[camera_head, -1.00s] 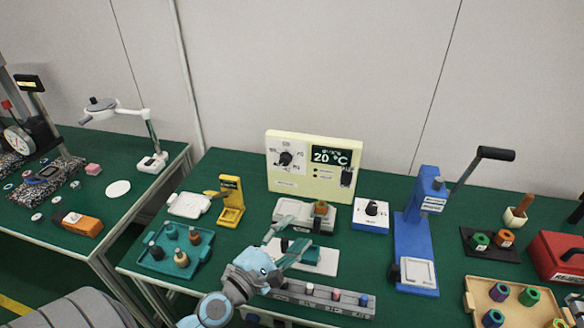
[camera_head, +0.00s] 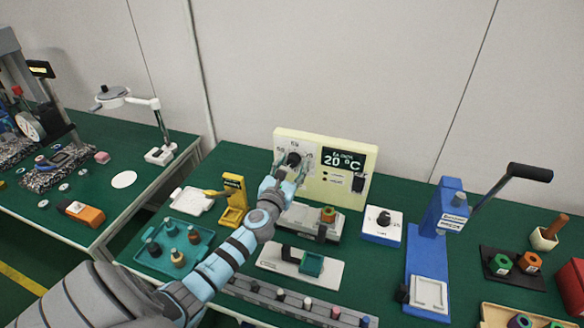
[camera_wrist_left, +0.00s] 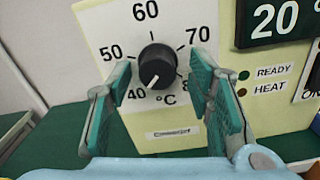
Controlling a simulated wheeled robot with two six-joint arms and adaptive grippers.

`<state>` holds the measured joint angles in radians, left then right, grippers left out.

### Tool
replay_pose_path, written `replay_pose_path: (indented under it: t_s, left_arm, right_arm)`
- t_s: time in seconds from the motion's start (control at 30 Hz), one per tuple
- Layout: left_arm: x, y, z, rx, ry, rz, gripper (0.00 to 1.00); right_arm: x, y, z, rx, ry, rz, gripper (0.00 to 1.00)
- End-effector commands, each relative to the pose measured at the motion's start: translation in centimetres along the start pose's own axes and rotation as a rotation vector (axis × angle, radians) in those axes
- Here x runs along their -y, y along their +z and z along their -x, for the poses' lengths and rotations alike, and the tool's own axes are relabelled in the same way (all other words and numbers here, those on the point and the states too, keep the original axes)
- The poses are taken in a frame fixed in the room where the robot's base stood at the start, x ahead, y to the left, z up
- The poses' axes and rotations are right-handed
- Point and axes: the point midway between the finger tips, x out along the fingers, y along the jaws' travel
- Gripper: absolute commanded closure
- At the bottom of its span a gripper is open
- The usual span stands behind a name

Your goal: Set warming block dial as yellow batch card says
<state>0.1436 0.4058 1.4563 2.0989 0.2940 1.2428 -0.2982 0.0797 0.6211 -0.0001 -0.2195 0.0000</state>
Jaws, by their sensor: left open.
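The warming block's cream panel (camera_head: 350,190) stands at the back of the green table. Its black dial (camera_wrist_left: 157,66) has a scale marked 40 to 80 °C, and its white mark points down-left, near 40. The display (camera_head: 344,161) reads 20 °C. My left gripper (camera_head: 287,168) is at the panel, partly covering the dial in the head view. In the left wrist view, its open fingers stand on either side of the dial, apart from it. A yellow stand (camera_head: 234,200) with small dark print is left of the panel; its print is unreadable. My right gripper is out of view.
A teal tray (camera_head: 150,262) with several bottles sits at the front left. A white box with a black knob (camera_head: 382,222) and a blue lever press (camera_head: 428,262) are right of the panel. A switch (camera_head: 358,183) is on the panel's right side.

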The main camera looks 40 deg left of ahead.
Motion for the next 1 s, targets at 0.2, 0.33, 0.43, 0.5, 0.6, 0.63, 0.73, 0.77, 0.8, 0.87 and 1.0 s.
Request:
replay_pose_path:
  t_s: [0.2, 0.33, 0.43, 0.5, 0.6, 0.63, 0.73, 0.77, 0.8, 0.87, 1.0]
  left_arm:
    - [0.02, 0.04, -0.42, 0.0, -0.001, 0.0, 0.53]
    - [0.02, 0.04, -0.4, 0.0, -0.001, -0.001, 0.61]
    - [0.02, 0.03, -0.38, 0.0, -0.001, -0.001, 0.77]
    - [0.02, 0.03, -0.38, 0.0, -0.001, -0.001, 0.88]
    - [0.03, 0.02, -0.37, 0.0, -0.001, -0.001, 1.0]
    - [0.03, 0.02, -0.37, 0.0, -0.001, -0.001, 1.0]
    - [0.03, 0.02, -0.36, 0.0, -0.002, -0.004, 1.0]
    - [0.03, 0.03, -0.36, 0.0, -0.002, -0.007, 1.0]
    - [0.04, 0.03, -0.36, -0.001, -0.002, -0.012, 1.0]
    - [0.04, 0.05, -0.35, -0.001, -0.002, -0.024, 1.0]
    - [0.03, 0.06, -0.35, -0.001, -0.002, -0.074, 1.0]
  right_arm:
    - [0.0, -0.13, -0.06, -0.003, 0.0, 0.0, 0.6]
    - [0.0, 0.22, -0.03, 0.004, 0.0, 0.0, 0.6]
    - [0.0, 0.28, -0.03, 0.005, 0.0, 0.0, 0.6]
    - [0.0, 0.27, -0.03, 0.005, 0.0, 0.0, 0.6]
    - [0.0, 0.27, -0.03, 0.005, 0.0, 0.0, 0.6]
    - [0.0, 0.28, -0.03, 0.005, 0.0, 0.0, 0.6]
    - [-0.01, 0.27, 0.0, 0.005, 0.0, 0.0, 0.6]
    - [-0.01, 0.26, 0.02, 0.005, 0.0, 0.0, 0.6]
    - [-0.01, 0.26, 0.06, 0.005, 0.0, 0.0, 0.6]
    - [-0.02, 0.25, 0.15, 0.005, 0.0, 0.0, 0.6]
    - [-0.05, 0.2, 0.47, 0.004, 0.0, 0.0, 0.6]
